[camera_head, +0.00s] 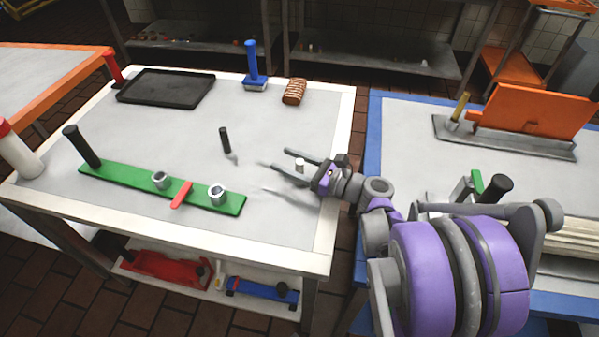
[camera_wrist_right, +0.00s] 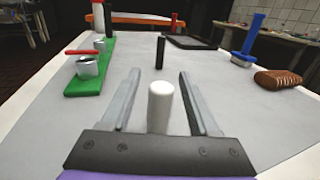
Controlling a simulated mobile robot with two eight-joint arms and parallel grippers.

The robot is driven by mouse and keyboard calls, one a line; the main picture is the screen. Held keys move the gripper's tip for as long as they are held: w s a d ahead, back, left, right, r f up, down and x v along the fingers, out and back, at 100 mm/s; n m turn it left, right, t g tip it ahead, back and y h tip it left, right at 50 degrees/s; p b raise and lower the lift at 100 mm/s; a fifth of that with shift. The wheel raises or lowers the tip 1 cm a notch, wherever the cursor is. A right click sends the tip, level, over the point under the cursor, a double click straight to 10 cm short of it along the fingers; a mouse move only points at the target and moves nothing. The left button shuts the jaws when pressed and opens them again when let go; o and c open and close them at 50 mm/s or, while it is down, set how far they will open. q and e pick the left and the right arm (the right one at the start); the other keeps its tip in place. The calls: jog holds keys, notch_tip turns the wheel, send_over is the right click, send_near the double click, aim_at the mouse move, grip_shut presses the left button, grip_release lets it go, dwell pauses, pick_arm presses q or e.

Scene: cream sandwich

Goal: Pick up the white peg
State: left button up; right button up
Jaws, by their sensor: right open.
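The white peg (camera_head: 299,166) is a small cylinder with a rounded top, near the right side of the light table. In the right wrist view the white peg (camera_wrist_right: 160,106) stands upright between the two fingers, near the gripper's palm, with a visible gap on each side. My right gripper (camera_head: 275,160) is open around it, low over the table, with its fingers pointing left. In the wrist view the right gripper (camera_wrist_right: 160,75) has its fingers spread and touches nothing that I can see. The peg's base is partly hidden by the palm. My left gripper is not in view.
A black-handled tool (camera_head: 225,140) stands beyond the fingertips. A green board (camera_head: 130,183) with metal cups and a red-handled piece lies at left. A black tray (camera_head: 166,88), a blue-handled tool (camera_head: 252,65) and a brown striped loaf (camera_head: 294,91) are at the back.

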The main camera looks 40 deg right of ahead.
grip_shut()
jog(key=shift+r, duration=0.1)
dwell(0.3)
notch_tip(320, 180, up, 10)
jog(key=p, duration=0.3)
jog(key=shift+p, duration=0.35)
